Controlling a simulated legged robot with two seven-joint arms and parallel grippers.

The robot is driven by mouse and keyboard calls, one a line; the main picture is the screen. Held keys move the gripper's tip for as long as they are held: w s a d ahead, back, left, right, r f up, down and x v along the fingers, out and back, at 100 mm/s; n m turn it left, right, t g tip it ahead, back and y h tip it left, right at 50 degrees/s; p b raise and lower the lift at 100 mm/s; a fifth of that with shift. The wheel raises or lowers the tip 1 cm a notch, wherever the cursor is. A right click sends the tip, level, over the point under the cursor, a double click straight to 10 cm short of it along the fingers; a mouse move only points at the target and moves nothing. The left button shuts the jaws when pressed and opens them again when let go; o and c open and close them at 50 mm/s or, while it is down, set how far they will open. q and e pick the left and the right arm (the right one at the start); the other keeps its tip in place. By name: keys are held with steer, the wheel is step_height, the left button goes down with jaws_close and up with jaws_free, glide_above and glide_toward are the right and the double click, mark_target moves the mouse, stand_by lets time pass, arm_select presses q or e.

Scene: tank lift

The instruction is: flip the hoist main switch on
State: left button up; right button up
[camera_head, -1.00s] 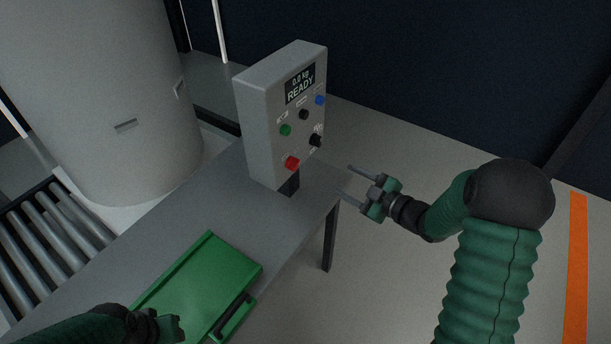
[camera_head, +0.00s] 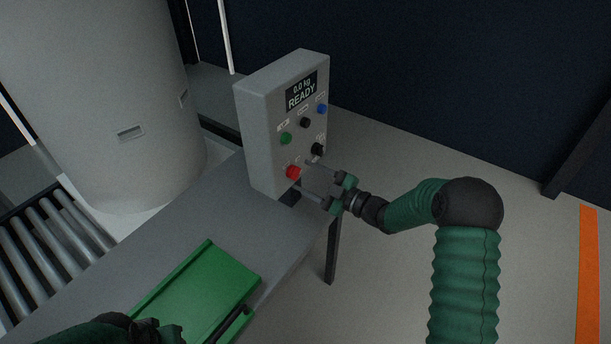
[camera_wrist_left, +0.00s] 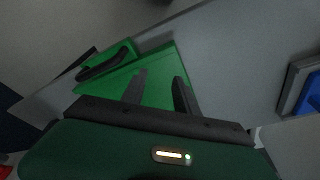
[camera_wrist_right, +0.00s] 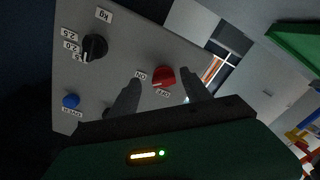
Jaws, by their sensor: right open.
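The hoist main switch is a red rotary knob (camera_head: 293,172) low on the grey control box's front. In the right wrist view the red knob (camera_wrist_right: 163,76) sits between ON and OFF labels. My right gripper (camera_head: 303,172) is open, its fingertips close to the knob. In the right wrist view the knob appears between the two fingers; I cannot tell if they touch it. The control box (camera_head: 262,135) stands on the table, its display reading "0.0 kg READY". My left gripper (camera_wrist_left: 158,78) is open and empty above the green case, mostly cut off in the head view.
The box also carries a green button (camera_head: 286,138), a blue button (camera_head: 322,108) and black knobs (camera_head: 317,149). A green case (camera_head: 205,290) lies on the grey table (camera_head: 200,220). A large pale tank (camera_head: 95,90) and a roller conveyor (camera_head: 40,240) are at left.

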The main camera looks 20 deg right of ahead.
steer(key=shift+w+a+r, duration=0.1)
steer(key=shift+w+a, duration=0.1)
steer(key=shift+a, duration=0.4)
steer(key=shift+w+a+r, duration=0.1)
steer(key=shift+w+a, duration=0.1)
steer(key=shift+a, duration=0.35)
steer(key=shift+d+f, duration=0.15)
steer(key=shift+d, duration=0.45)
steer(key=c, duration=0.9)
steer(key=shift+c, duration=1.3)
steer(key=shift+a, duration=0.25)
jaws_close()
